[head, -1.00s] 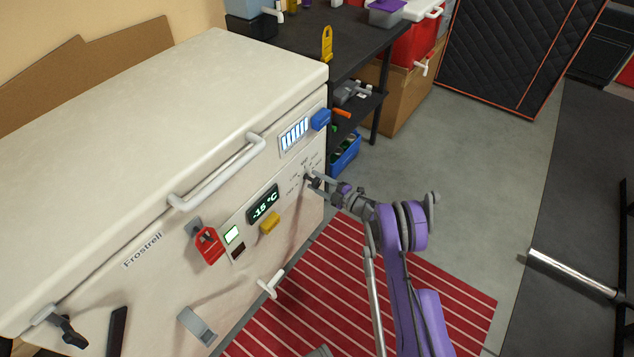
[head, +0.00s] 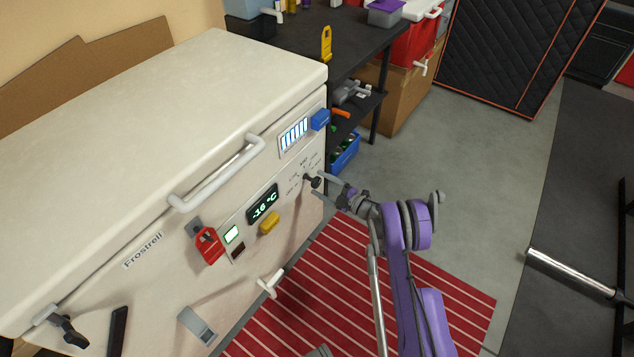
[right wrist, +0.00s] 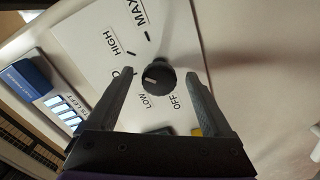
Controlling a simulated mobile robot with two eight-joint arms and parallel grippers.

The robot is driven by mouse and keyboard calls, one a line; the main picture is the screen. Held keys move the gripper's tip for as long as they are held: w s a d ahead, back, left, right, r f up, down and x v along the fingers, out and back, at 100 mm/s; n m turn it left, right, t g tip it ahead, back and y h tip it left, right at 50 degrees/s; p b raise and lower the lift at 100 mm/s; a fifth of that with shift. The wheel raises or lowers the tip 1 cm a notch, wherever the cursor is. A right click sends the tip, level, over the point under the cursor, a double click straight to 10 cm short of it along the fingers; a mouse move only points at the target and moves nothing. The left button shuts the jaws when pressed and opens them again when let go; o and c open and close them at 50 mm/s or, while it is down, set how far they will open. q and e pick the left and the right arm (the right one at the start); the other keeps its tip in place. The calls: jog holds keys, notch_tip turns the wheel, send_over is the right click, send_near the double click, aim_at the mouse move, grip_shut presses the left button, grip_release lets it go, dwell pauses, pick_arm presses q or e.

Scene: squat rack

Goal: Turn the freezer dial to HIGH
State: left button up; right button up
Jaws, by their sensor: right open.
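The freezer dial (head: 314,182) is a round black knob at the right end of the white chest freezer's (head: 150,130) front panel. In the right wrist view the dial (right wrist: 158,78) has labels OFF, LOW, HIGH and MAX around it; another label between LOW and HIGH is partly hidden by a finger. Its short white mark lies left of centre, towards that covered label; I cannot tell its exact setting. My right gripper (head: 328,190) is open just off the dial. Its fingers stand either side of the dial in the wrist view, with visible gaps. My left gripper is not in view.
The freezer front carries a lit display (head: 263,203) reading -16 °C, a yellow block (head: 269,223), a red lock-like piece (head: 208,245) and a blue block (head: 320,119). A white lid handle (head: 220,175) juts out above. A red striped mat (head: 330,280) lies on the floor in front.

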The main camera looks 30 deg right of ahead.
jog(key=p+v, duration=0.1)
jog(key=v, duration=0.7)
jog(key=shift+s, duration=0.3)
jog(key=shift+d, duration=0.1)
